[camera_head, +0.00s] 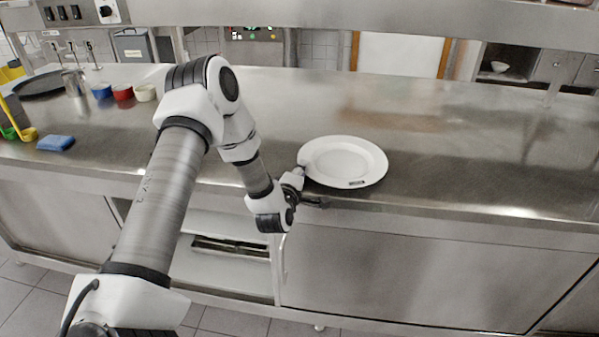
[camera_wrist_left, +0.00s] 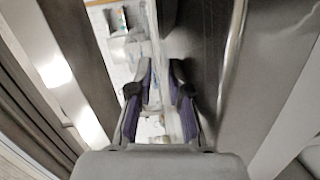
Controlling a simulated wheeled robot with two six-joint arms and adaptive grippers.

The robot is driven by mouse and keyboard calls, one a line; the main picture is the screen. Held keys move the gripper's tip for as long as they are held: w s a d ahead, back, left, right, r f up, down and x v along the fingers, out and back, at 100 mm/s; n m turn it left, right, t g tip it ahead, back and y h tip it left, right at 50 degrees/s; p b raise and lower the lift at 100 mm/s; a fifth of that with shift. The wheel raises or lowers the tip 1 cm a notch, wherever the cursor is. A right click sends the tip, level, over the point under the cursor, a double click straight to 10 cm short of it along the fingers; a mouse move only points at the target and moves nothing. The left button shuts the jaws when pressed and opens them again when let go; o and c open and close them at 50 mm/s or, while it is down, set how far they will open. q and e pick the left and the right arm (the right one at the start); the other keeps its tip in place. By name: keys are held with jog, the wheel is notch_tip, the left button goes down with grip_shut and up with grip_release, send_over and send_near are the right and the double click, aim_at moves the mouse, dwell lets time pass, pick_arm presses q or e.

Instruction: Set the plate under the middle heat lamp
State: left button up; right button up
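The white round plate (camera_head: 345,160) is at the front of the steel counter (camera_head: 460,130), near its front edge. I cannot tell if it rests flat or is slightly raised. My left gripper (camera_head: 306,188) is at the plate's left front rim, touching or very close to it. In the left wrist view its two fingers (camera_wrist_left: 160,85) have a narrow gap with a pale strip between them. I cannot tell whether they are closed on the rim. My right gripper is not in view. No heat lamp can be made out.
Blue, red and cream bowls (camera_head: 123,92), a metal container (camera_head: 74,82) and a dark round tray (camera_head: 42,84) stand at the left. A blue sponge (camera_head: 56,143) lies near the left front. A steel shelf (camera_head: 400,16) spans above. The counter right of the plate is clear.

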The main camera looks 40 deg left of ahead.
pick_arm(q)
jog(key=shift+s+d, duration=0.15)
jog(key=shift+s, duration=0.1)
jog(key=b+v, duration=0.2)
jog(key=v, duration=0.9)
jog(key=s+d+f+m+g+h, duration=0.35)
jog(key=d+f+m, duration=0.25)
jog(key=f, duration=0.3)
jog(key=s+d+f+m+g+h, duration=0.3)
jog(key=s+d+f+m+g, duration=0.1)
jog(key=d+f+m, duration=0.3)
jog(key=s+d+f+m+g, duration=0.2)
jog(key=s+f+m+g, duration=0.2)
jog(key=s, duration=0.4)
jog(key=s+d+f+m+g, duration=0.3)
jog(key=s+f, duration=0.3)
jog(key=s, duration=0.3)
jog(key=shift+d+f+m+g, duration=0.25)
jog(key=shift+d+m+g, duration=0.05)
jog(key=shift+m+g, duration=0.15)
jog(key=shift+w, duration=0.15)
